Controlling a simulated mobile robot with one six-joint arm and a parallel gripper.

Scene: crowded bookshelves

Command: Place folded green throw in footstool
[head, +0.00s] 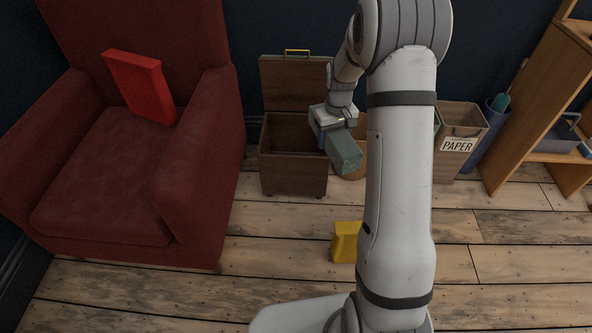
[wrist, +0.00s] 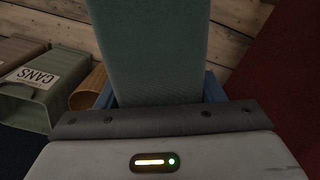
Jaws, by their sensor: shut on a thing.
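The folded green throw (head: 343,152) is a grey-green block held in my gripper (head: 330,125). In the wrist view the throw (wrist: 150,45) stretches away from between the blue fingers of my gripper (wrist: 160,92), which is shut on it. The footstool (head: 293,178) is a brown wooden box with its lid (head: 292,86) raised against the wall. Its dark inside shows from above. The throw is at the box's right side, in front of or above its right edge in the head view; the exact height is hard to tell. My arm hides part of the area to the right.
A red armchair (head: 110,190) with a red block (head: 140,85) on it stands left of the footstool. A yellow block (head: 345,241) lies on the floor. A PAPER bin (head: 459,150) stands right; the wrist view shows a CANS bin (wrist: 40,88). The front floor is mostly clear.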

